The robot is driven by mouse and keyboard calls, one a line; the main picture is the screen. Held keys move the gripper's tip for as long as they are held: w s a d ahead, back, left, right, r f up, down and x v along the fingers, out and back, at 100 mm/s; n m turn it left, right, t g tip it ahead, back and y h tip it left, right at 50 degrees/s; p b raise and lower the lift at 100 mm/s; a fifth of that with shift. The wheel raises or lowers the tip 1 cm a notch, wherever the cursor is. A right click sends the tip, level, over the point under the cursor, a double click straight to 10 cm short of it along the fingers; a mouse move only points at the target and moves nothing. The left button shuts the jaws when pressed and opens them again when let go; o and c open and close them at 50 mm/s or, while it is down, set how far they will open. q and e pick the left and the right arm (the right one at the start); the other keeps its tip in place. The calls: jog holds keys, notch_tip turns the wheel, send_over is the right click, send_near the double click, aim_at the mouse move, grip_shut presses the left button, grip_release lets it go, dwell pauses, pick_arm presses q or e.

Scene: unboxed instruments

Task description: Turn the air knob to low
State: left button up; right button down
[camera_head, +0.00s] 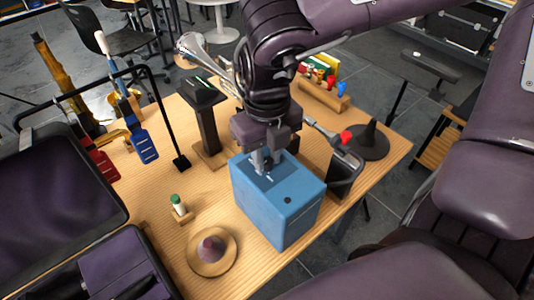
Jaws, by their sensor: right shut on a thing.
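A blue box (275,212) stands near the table's front edge, with a recessed panel in its top and a small dark round spot on its upper face. My right gripper (262,165) comes down from above and its fingertips are at the recessed panel. It is shut on the air knob, which the fingers mostly hide, so the knob's setting cannot be read. My left gripper does not show.
The wooden table (340,238) also holds a dark stand (208,128), a dark cone (368,138), a round wooden piece (212,250) and a small green-topped bottle (178,202). A red-tipped bent tube (345,137) is close right of the gripper. Dark cases fill the left.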

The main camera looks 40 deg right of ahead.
jog(key=n, duration=0.2)
jog(key=shift+n, duration=0.4)
jog(key=n+b, duration=0.1)
jog(key=n, duration=0.2)
jog(key=shift+n, duration=1.5)
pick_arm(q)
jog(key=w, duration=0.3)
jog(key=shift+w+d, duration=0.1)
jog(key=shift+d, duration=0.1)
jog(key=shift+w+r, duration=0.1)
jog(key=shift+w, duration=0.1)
pick_arm(e)
jog(key=shift+n, duration=0.3)
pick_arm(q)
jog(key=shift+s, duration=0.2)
pick_arm(e)
jog(key=c, duration=1.2)
grip_release()
